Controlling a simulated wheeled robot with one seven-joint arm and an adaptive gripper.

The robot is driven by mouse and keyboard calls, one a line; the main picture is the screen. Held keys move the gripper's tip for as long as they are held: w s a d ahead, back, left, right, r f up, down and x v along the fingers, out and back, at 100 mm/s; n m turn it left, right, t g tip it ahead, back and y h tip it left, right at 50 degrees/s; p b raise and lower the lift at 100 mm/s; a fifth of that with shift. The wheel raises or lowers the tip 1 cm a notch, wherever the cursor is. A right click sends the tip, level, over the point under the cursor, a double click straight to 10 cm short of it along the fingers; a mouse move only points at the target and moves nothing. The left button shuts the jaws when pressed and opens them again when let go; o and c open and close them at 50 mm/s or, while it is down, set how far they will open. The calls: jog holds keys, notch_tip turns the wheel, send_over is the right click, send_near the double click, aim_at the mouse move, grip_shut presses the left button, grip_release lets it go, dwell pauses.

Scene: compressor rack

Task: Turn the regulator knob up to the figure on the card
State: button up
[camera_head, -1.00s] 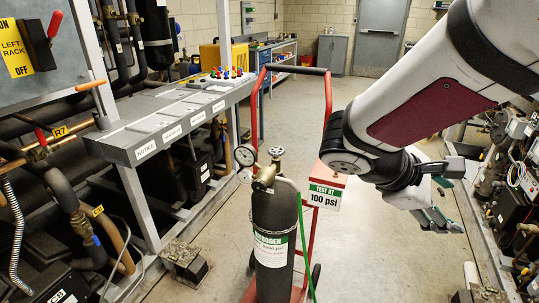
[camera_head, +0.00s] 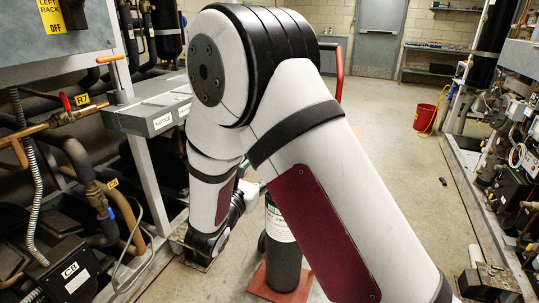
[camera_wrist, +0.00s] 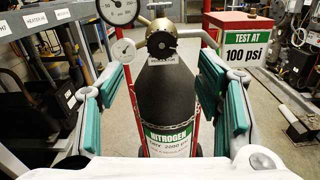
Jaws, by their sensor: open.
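In the wrist view, the brass regulator (camera_wrist: 159,23) sits on top of the dark nitrogen cylinder (camera_wrist: 165,90), with a dark round knob (camera_wrist: 162,43) facing me. A larger gauge (camera_wrist: 118,9) and a smaller gauge (camera_wrist: 123,51) are at its left; their readings are too small to tell. The card (camera_wrist: 248,53) reads "TEST AT 100 psi". My gripper (camera_wrist: 166,80) is open and empty, its teal-padded fingers apart on either side of the cylinder below the knob. In the head view, my arm hides the regulator and card; the cylinder's lower part (camera_head: 284,260) shows.
The cylinder stands on a red cart (camera_head: 270,288). A grey panel ledge (camera_head: 150,118) and pipework are on the left. A red bucket (camera_head: 424,117) stands on open floor at the back right. More machinery (camera_head: 515,160) lines the right side.

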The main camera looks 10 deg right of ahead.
jog(key=b+x, duration=0.1)
jog(key=x, duration=1)
jog(key=shift+w+d, duration=0.2)
jog(key=shift+d, duration=0.1)
jog(key=c, duration=1.2)
